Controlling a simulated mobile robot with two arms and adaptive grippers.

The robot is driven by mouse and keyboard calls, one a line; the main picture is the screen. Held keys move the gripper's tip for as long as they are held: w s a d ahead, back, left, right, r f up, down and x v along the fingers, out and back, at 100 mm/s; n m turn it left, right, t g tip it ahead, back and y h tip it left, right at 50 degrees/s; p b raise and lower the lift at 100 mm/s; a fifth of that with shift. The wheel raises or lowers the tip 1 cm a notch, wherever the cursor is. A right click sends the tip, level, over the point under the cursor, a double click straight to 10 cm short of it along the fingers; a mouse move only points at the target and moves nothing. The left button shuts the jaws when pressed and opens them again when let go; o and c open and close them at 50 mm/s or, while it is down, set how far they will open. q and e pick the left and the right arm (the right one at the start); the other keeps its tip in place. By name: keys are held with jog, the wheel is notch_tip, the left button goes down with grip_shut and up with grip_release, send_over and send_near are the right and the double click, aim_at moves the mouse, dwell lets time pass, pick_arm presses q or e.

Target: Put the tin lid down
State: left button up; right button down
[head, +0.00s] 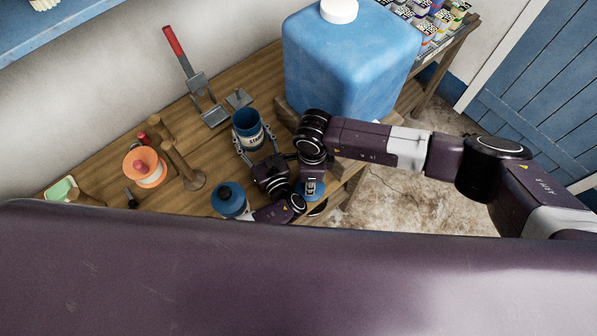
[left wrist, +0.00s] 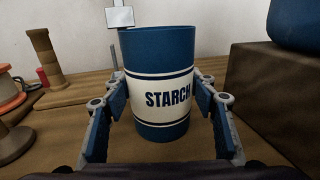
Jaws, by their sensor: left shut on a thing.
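The blue tin with a white STARCH label (left wrist: 165,88) stands upright between the fingers of my left gripper (head: 254,148) on the wooden bench. Its top is open in the head view (head: 247,123). My left gripper is shut on the tin, with a finger pad on each side in the left wrist view (left wrist: 163,103). My right gripper (head: 312,184) points down near the bench's front edge. A blue disc, which looks like the tin lid (head: 318,195), shows under it, partly covered. I cannot tell whether the right fingers are closed on it.
A large blue container (head: 345,65), a red-handled metal tool (head: 184,60), an orange spool (head: 143,168) and wooden posts (head: 188,168) crowd the bench. Some bare bench lies near the wall.

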jog(key=w+a, duration=0.2)
jog(key=a, duration=0.1)
jog(key=shift+w+a, duration=0.25)
jog(key=shift+w, duration=0.15)
jog(key=shift+d+f, duration=0.1)
jog(key=shift+f, duration=0.2)
jog(key=shift+f, duration=0.15)
jog(key=c, duration=1.7)
grip_release()
notch_tip(320, 180, up, 12)
jog(key=shift+r, duration=0.2)
